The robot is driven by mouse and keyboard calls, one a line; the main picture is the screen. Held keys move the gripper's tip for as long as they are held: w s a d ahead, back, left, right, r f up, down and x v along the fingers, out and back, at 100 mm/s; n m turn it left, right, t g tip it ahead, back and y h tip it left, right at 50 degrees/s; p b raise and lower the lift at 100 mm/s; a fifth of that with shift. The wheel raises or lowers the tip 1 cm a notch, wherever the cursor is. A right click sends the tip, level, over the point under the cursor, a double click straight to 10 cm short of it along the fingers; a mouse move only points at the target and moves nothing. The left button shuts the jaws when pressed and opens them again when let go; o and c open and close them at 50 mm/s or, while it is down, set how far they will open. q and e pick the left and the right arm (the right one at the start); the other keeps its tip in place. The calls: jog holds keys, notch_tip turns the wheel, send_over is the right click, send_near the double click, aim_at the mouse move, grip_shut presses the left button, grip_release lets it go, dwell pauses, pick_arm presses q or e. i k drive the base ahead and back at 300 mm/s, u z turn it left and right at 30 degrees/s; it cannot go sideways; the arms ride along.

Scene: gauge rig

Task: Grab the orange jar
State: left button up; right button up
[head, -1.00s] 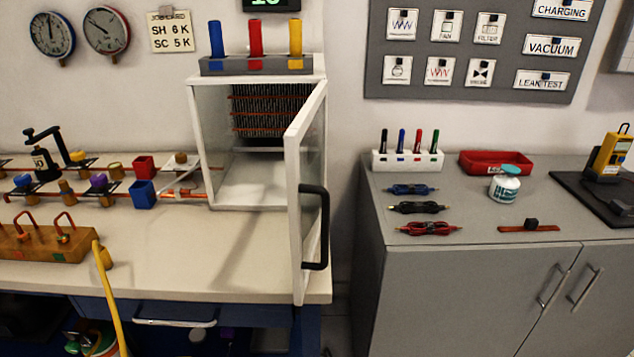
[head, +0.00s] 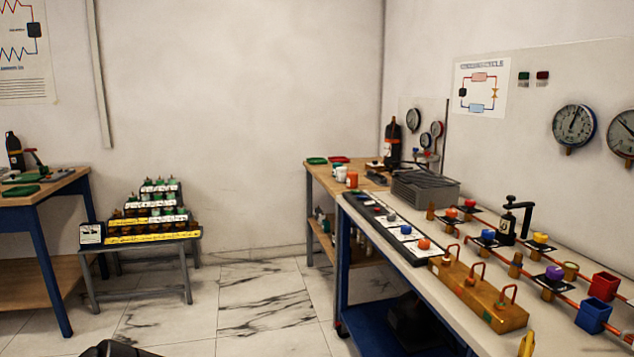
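A small orange jar (head: 352,180) stands on the wooden-topped table (head: 318,170) in the far corner, small in the head view. A whitish jar (head: 340,173) stands just left of it. Neither of my grippers can be made out in the head view. Only a dark rounded shape shows at the bottom edge, and I cannot tell what it is.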

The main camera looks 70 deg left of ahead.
aim_at(351, 176)
jog(key=u, duration=2.4)
jog(key=i, duration=0.85)
jog(key=u, duration=0.55)
jog(key=i, duration=1.95)
jog(key=z, duration=1)
jog(key=i, duration=0.25)
